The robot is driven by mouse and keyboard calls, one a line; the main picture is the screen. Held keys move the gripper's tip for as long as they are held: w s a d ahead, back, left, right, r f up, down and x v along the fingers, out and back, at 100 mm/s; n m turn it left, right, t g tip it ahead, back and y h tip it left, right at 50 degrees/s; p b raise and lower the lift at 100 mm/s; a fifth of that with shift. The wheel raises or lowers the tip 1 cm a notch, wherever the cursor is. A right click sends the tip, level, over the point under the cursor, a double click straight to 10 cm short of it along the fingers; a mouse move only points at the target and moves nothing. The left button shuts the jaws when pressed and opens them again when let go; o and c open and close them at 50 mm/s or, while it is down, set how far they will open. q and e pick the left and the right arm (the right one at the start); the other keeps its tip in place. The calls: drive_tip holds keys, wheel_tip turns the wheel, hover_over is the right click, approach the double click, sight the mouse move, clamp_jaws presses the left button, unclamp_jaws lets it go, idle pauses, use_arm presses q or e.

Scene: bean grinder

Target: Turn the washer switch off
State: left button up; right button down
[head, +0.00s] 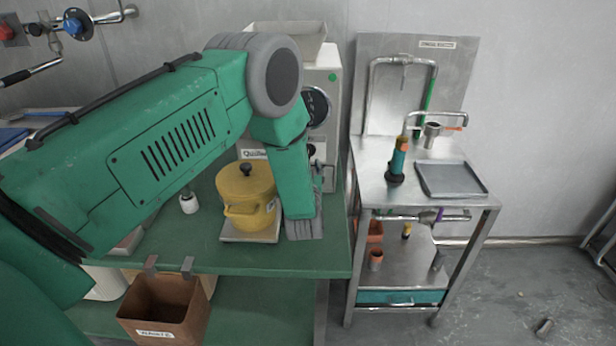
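My green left arm reaches in from the left across the green bench and bends down in front of a pale machine (333,75). Its last visible link ends low beside the yellow pot. Some grey metal shows near that link, but I cannot separate gripper fingers from machine parts there. My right gripper is out of view. A steel washing stand (345,225) with a labelled back panel (455,75) and bent pipes stands to the right. A green lever-like strip (428,92) and an orange-handled piece (452,128) show by its pipes. I cannot tell which part is the washer switch.
The yellow pot (240,185) sits on a pale scale on the bench. A brown waste bin (168,312) hangs at the bench's front. An orange-and-teal tool (398,158) and a grey tray (452,180) are on the stand. Floor at the right is mostly clear.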

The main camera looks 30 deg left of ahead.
use_arm(q)
drive_tip(key=v, duration=0.6)
drive_tip(key=shift+w, duration=0.1)
drive_tip(key=shift+f, duration=0.1)
